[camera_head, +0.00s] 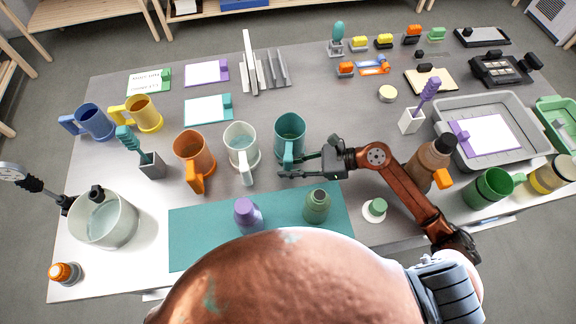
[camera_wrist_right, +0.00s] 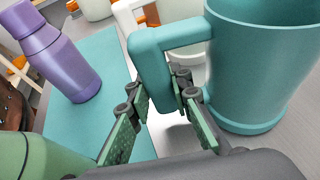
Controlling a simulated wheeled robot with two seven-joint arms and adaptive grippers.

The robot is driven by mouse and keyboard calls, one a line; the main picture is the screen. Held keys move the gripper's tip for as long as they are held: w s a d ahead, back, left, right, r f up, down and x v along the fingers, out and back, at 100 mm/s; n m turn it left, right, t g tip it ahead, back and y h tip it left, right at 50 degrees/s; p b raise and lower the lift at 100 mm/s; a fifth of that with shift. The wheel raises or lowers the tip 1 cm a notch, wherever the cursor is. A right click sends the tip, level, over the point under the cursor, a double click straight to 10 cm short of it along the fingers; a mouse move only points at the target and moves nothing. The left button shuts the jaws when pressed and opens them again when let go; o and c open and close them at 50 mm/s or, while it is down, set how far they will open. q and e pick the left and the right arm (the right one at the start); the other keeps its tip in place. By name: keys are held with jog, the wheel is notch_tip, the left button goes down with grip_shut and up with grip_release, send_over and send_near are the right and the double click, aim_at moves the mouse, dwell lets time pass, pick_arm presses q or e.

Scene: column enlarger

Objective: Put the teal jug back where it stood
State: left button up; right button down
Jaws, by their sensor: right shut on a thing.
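The teal jug (camera_head: 290,128) stands upright on the grey table, right of the white jug (camera_head: 241,146). Its handle faces the near side of the table. My right gripper (camera_head: 290,173) reaches in from the right and is shut on that handle. In the right wrist view the teal jug (camera_wrist_right: 258,70) fills the right side, and its handle (camera_wrist_right: 152,62) comes down between the two green-padded fingers (camera_wrist_right: 160,112). Whether its base touches the table or is slightly raised I cannot tell. My left gripper is not in view.
An orange jug (camera_head: 194,155) stands left of the white one. A teal mat (camera_head: 190,225) in front bears a purple bottle (camera_head: 247,213) and a green bottle (camera_head: 317,205). A brown bottle (camera_head: 432,155) stands close by my right arm.

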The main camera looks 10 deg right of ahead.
jog(key=shift+f, duration=0.25)
dwell(0.4)
jog(key=c, duration=1.7)
grip_release()
jog(key=shift+f, duration=0.1)
